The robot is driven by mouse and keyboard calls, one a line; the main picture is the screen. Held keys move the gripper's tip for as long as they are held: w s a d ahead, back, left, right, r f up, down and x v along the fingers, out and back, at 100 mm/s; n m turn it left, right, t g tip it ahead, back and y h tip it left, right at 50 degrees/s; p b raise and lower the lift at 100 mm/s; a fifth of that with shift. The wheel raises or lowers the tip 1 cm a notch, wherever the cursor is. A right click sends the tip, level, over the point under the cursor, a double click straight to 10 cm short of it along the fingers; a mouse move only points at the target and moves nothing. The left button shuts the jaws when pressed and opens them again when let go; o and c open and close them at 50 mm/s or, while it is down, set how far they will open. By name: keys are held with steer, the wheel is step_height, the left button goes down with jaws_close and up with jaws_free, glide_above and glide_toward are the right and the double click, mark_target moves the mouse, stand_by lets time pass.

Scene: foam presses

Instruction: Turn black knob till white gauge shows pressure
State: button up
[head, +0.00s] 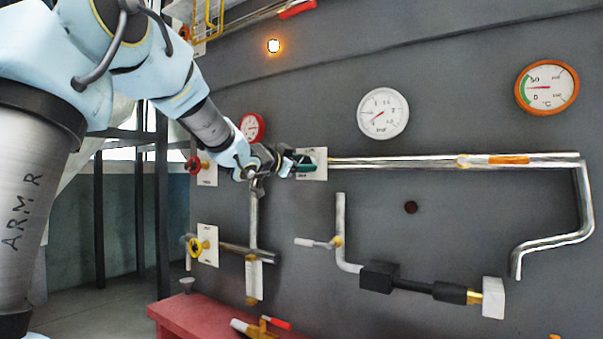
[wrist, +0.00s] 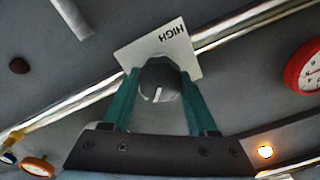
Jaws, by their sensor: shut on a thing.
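The black knob (wrist: 160,82) sits on a white plate (wrist: 172,42) whose word HIGH reads upside down in the wrist view. The knob has a white mark line pointing down in that view. My gripper (wrist: 161,77) has its two teal fingers on either side of the knob, shut on it. In the head view my gripper (head: 297,164) is at the plate (head: 319,163) and hides the knob. The white gauge (head: 383,113) hangs above and right of the plate. Its red needle points to the lower left; the exact reading is too small to tell.
A metal pipe (head: 400,162) runs right from the plate. A red-rimmed gauge (head: 252,127) and an orange-rimmed gauge (head: 547,87) are on the wall. A lamp (head: 274,46) glows above.

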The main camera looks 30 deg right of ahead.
steer(key=m+b, duration=0.1)
steer(key=m, duration=0.1)
steer(key=m+b, duration=0.2)
steer(key=m, duration=0.1)
steer(key=shift+s+f+m+b, duration=0.1)
steer(key=shift+f+m+b, duration=0.2)
steer(key=shift+b, duration=0.1)
steer(key=m+b, duration=0.3)
steer(key=m, duration=0.2)
steer(key=shift+m, duration=0.4)
steer(key=o, duration=1.4)
steer(key=shift+r, duration=0.1)
steer(key=b+v, duration=0.1)
steer(key=v, duration=0.9)
steer(key=shift+s+a+b, duration=0.2)
steer(key=shift+a+b, duration=0.1)
steer(key=shift+a, duration=0.05)
